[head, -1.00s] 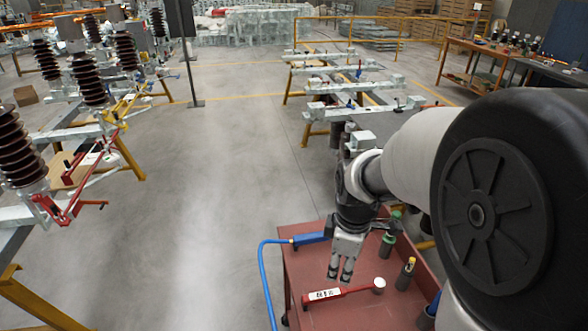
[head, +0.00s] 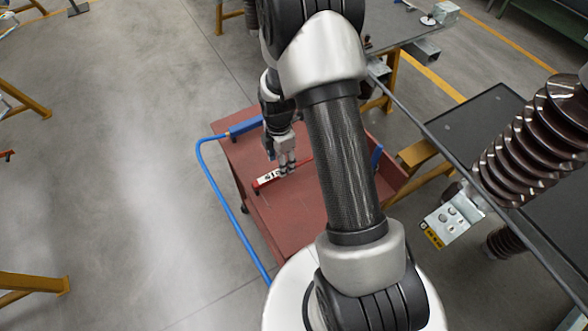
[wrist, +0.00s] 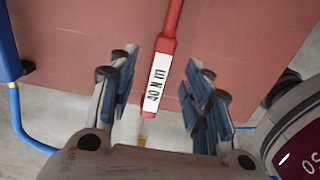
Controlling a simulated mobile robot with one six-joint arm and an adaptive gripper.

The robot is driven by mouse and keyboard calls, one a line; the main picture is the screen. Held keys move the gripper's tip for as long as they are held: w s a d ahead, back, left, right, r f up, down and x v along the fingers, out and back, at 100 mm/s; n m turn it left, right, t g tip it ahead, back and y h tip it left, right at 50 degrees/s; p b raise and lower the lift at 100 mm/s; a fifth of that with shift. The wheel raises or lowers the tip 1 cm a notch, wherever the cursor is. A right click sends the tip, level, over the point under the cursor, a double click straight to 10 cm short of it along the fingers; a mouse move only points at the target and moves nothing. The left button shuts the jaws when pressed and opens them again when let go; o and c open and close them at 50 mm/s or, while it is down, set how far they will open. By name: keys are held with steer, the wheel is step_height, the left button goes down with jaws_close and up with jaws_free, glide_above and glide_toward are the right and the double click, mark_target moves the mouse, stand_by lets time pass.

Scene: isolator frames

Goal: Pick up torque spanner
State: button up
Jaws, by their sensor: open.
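The torque spanner (head: 268,179) is red with a white label and lies on the reddish-brown cart top (head: 290,222). My gripper (head: 281,168) is over the spanner in the head view. In the wrist view my gripper (wrist: 160,88) is open, with one blue-padded finger on each side of the labelled part and gaps showing on both sides. I cannot tell how far above it the fingertips are. My arm hides the spanner's other end in the head view.
A blue tool (head: 245,126) with a blue hose (head: 212,178) lies at the cart's far left edge. A bench with a brown ribbed insulator (head: 535,130) stands to the right. Grey floor (head: 110,190) is free on the left.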

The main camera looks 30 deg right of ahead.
steer(key=shift+s+f+b, duration=0.1)
steer(key=shift+f+b, duration=1.05)
steer(key=shift+f, duration=2.4)
steer(key=shift+r, duration=0.1)
steer(key=shift+c, duration=0.2)
jaws_close()
